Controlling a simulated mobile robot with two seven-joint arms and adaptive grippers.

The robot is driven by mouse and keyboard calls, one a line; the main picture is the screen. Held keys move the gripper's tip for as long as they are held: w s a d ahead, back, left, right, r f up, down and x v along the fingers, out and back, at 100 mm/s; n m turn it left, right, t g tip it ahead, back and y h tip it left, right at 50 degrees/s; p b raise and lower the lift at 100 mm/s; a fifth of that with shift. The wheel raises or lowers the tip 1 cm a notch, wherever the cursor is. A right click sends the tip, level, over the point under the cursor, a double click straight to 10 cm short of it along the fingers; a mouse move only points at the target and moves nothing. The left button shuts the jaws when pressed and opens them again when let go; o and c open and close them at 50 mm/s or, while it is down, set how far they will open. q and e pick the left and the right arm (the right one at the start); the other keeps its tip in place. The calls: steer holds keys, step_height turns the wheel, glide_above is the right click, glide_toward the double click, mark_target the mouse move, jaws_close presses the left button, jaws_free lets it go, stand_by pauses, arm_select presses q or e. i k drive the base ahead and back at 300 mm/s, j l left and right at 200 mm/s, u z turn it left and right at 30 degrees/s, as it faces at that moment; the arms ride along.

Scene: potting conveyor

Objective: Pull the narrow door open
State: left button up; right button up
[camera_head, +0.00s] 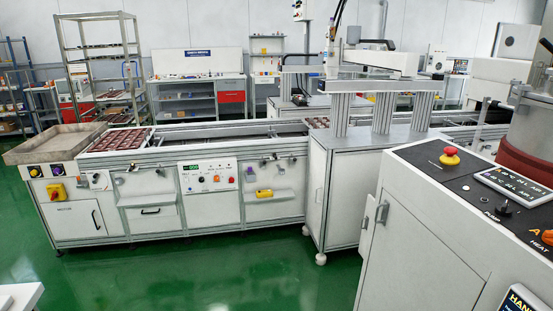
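The grey-white cabinet at the right has a narrow front panel (365,247) with an upright metal handle (367,210). A wider door (415,250) beside it has its own handle (381,213). Both look shut. Another narrow panel (315,185) with an upright handle (318,195) is on the middle cabinet and also looks shut. I cannot tell which panel the task means. Neither of my grippers is in view, and nothing is seen touching the doors.
The right cabinet top carries a red emergency button (450,156) and a control panel (515,184). The conveyor bench (210,201) runs along the left, with brown trays (122,139) on it. The green floor (215,270) in front is clear. A white corner (20,296) shows at lower left.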

mark_target(317, 157)
steer(key=i+z, duration=0.15)
steer(key=i, duration=0.4)
steer(key=i+j+z, duration=0.1)
steer(key=i, duration=0.45)
steer(key=i+j+z, duration=0.15)
steer(key=i, duration=0.4)
steer(key=j, duration=0.1)
